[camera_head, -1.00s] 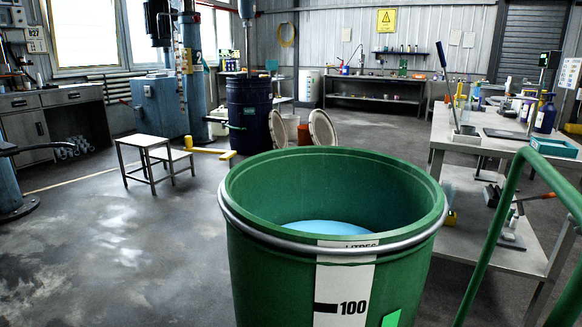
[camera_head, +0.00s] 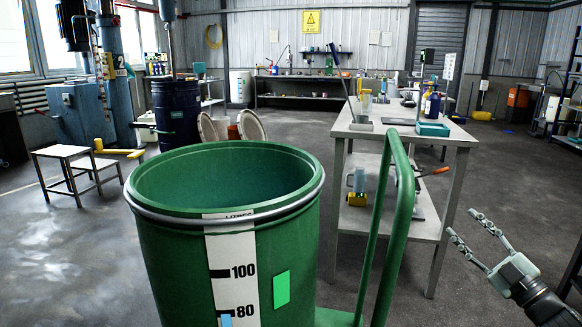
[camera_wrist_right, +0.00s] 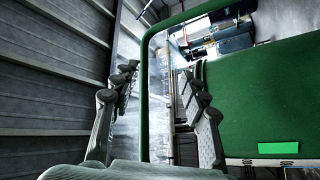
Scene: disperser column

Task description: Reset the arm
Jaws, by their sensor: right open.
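My right gripper (camera_head: 468,228) is at the lower right of the head view, with its two fingers spread apart and nothing between them. It is to the right of the green drum and the green trolley handle, in free air. In the right wrist view its fingers (camera_wrist_right: 158,100) are also apart and empty, and the green handle frame (camera_wrist_right: 145,75) shows beyond them. The large green drum (camera_head: 170,265), with a white litre scale, stands in front of me. The drum wall (camera_wrist_right: 265,95) fills the right of the wrist view. My left gripper is not in view.
A green tubular handle (camera_head: 398,230) rises beside the drum. A workbench (camera_head: 455,137) with bottles, a teal tray (camera_head: 433,129) and a lower shelf stands behind it. A small step stool (camera_head: 70,160) is at left. Floor is clear right of the bench.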

